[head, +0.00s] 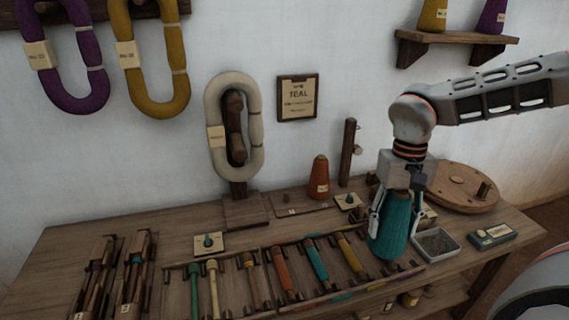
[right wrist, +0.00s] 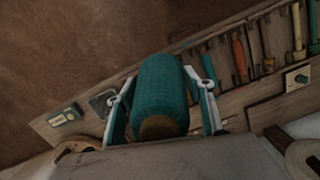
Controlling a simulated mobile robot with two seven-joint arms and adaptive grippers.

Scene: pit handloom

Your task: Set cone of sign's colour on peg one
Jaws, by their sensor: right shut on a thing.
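A wall sign (head: 298,98) reads TEAL. My right gripper (head: 391,212) is shut on a teal cone (head: 388,237), with one finger on each side of it. The cone is upright, over the right part of the bench; whether its base touches the bench I cannot tell. The right wrist view also shows the teal cone (right wrist: 160,92) between the fingers. A short bare peg (head: 287,198) stands on a low wooden base (head: 303,210) below the sign, with a small tag in front. An orange cone (head: 319,177) stands at that base's right side. My left gripper is not in view.
A rack of coloured-handled tools (head: 283,275) fills the bench front. A grey tray (head: 436,244), a round wooden disc (head: 462,187) and a wooden post (head: 347,153) are near my right gripper. A cream skein (head: 213,105) hangs on a stand left of the base.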

